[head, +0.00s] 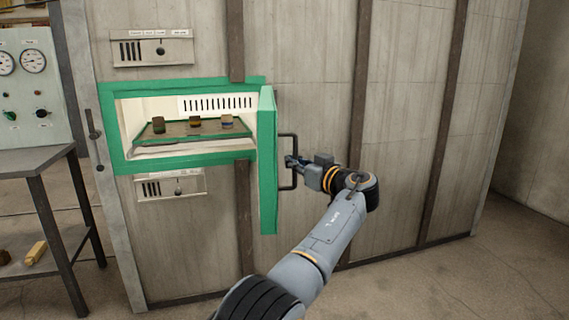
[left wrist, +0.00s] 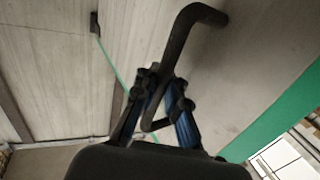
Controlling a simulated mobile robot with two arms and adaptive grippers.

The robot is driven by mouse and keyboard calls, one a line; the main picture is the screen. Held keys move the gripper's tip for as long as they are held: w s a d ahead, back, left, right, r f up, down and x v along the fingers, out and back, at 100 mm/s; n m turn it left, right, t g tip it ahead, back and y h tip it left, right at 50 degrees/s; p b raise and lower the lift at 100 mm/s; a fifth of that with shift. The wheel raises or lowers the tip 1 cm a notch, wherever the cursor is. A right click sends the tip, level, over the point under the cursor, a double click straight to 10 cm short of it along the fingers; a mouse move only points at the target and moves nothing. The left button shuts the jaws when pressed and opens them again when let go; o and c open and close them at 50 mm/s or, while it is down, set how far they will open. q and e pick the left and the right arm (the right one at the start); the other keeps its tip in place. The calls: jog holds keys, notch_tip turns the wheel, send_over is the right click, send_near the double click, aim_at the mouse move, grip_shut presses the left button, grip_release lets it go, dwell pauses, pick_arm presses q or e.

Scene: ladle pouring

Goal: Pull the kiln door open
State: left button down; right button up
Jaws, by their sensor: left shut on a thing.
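The kiln door (head: 267,165) is green-edged and stands swung out from the kiln front, seen nearly edge-on in the head view. Its dark bar handle (head: 287,136) is on the door's right side. My left gripper (head: 291,161) is shut on this handle. In the left wrist view, the fingers of my left gripper (left wrist: 163,88) close around the black handle (left wrist: 185,40). The kiln opening has a green frame (head: 180,87) and a pale interior. Inside, a tray (head: 180,139) bears three small cups (head: 194,122). My right gripper is in neither view.
Control panels (head: 152,51) sit above and below the opening. A dark metal table (head: 30,160) stands at the left, with wooden blocks (head: 36,252) on its lower shelf. Gauges (head: 33,60) hang on a panel behind it. The floor (head: 480,275) at the right is clear.

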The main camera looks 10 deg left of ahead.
pick_arm(q)
jog(key=shift+s+d+f, duration=0.1)
jog(key=shift+d+f, duration=0.2)
jog(key=shift+f, duration=0.2)
jog(key=c, duration=1.7)
grip_release()
jog(key=o, duration=0.3)
jog(key=shift+s+d+r, duration=0.15)
jog(key=shift+d+r, duration=0.05)
jog(key=shift+r, duration=0.2)
jog(key=shift+a, duration=0.15)
